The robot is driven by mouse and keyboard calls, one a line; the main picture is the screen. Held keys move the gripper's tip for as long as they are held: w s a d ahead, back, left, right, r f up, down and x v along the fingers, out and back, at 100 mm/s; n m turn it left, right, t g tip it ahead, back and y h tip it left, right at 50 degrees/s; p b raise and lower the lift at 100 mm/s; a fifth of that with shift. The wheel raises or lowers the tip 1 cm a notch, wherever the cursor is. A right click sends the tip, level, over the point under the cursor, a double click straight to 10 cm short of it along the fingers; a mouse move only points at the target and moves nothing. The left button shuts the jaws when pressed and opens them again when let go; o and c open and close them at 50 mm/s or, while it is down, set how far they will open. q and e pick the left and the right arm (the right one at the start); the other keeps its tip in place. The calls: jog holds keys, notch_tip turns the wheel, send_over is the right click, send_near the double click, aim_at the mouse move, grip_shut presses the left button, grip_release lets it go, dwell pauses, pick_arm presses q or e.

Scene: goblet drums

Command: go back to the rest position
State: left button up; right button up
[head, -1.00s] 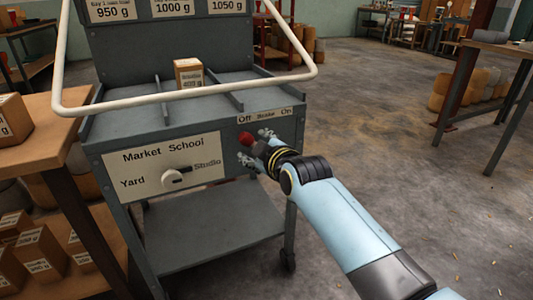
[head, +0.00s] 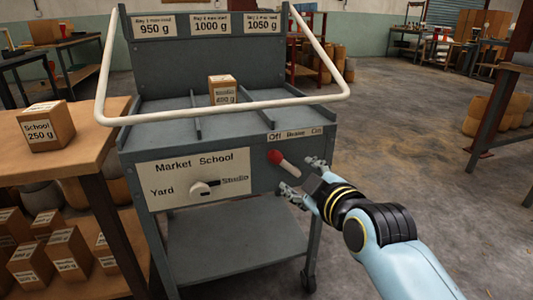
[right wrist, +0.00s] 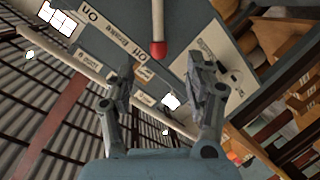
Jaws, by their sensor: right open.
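My right gripper (head: 304,177) is open and empty, just right of and below the red knob (head: 275,157) of the brake lever on the grey trolley (head: 135,180). The lever's pale stem shows between knob and gripper. In the right wrist view the knob (right wrist: 158,48) appears beyond the open fingers (right wrist: 161,85), apart from them. The brake label (head: 295,135) reads Off, Brake, On. A white dial (head: 200,188) on the front panel has its pointer towards Studio. My left gripper is out of view.
A small labelled box (head: 222,90) stands on the trolley's top tray. A white handle rail (head: 225,111) juts out in front. A wooden table (head: 85,140) with a School 250 g box (head: 46,128) stands at left. Open floor (head: 400,130) lies to the right.

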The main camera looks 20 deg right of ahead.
jog(key=s+d+f+m+g+p, duration=0.1)
jog(key=s+d+f+g+p, duration=0.2)
jog(key=s+f, duration=0.85)
jog(key=s+d+f+m+g+p, duration=0.1)
jog(key=s+f+g+p, duration=0.35)
jog(key=s+f, duration=0.7)
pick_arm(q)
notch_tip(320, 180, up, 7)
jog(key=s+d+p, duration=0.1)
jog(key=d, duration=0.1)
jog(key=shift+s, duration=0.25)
pick_arm(e)
jog(key=s+d+f+m+g, duration=0.2)
jog(key=s+f, duration=0.3)
jog(key=s, duration=0.5)
jog(key=s+d+f+m+g+h, duration=0.1)
jog(key=s+f, duration=0.4)
jog(key=s, duration=0.5)
jog(key=s+d+f+m+g, duration=0.3)
jog(key=s+f+m+g, duration=0.1)
jog(key=s, duration=0.6)
jog(key=shift+s+f+h, duration=0.3)
jog(key=shift+s+f, duration=0.1)
jog(key=shift+f, duration=0.15)
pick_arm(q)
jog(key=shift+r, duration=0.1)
pick_arm(e)
jog(key=shift+d, duration=0.1)
